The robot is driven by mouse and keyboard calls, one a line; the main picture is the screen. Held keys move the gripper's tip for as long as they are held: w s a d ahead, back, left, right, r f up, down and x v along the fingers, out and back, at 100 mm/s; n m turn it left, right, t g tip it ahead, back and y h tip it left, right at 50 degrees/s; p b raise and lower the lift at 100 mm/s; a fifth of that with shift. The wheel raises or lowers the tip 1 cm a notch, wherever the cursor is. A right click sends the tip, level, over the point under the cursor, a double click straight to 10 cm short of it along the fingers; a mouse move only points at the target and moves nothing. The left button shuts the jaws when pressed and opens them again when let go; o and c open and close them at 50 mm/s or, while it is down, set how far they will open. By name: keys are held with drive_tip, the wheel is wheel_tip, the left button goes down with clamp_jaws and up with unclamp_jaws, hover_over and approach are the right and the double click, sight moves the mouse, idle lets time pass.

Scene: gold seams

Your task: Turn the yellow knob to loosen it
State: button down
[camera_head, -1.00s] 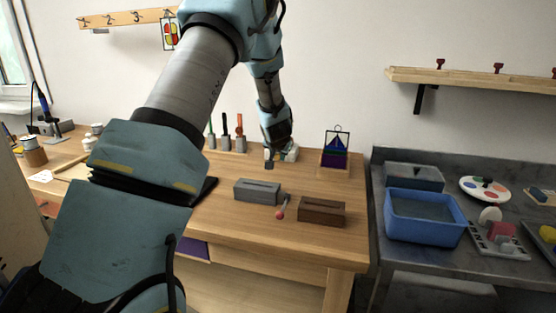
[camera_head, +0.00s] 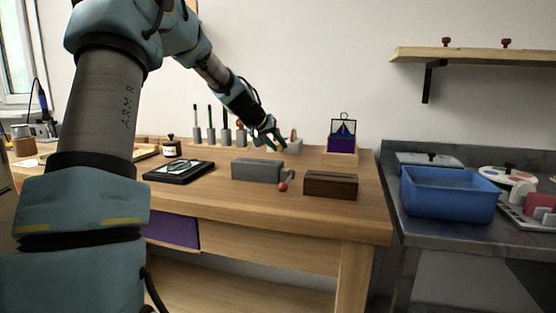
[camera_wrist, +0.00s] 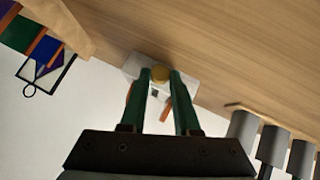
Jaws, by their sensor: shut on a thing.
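My gripper (camera_wrist: 160,78) is shut on the knob. In the head view my gripper (camera_head: 276,141) reaches down at a slant to the pale block (camera_head: 293,146) at the back of the wooden bench. The knob cannot be made out in the head view. An orange part shows beyond the fingers in the wrist view.
Several upright tools in grey holders (camera_head: 211,135) stand left of my gripper. A framed sailboat piece (camera_head: 342,130) stands to the right. A grey block (camera_head: 257,170), a brown block (camera_head: 330,185) and a red-tipped stick (camera_head: 283,186) lie nearer the front.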

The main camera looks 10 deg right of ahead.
drive_tip(key=shift+a+f+n+g+h+b, duration=0.1)
drive_tip(key=shift+n+g+h+b, duration=0.3)
drive_tip(key=shift+b, duration=0.6)
drive_tip(key=c, duration=0.6)
unclamp_jaws()
drive_tip(key=shift+c, duration=0.2)
drive_tip(key=v, duration=1)
drive_tip(key=shift+s+a+b, duration=0.25)
drive_tip(key=shift+a+b, duration=0.1)
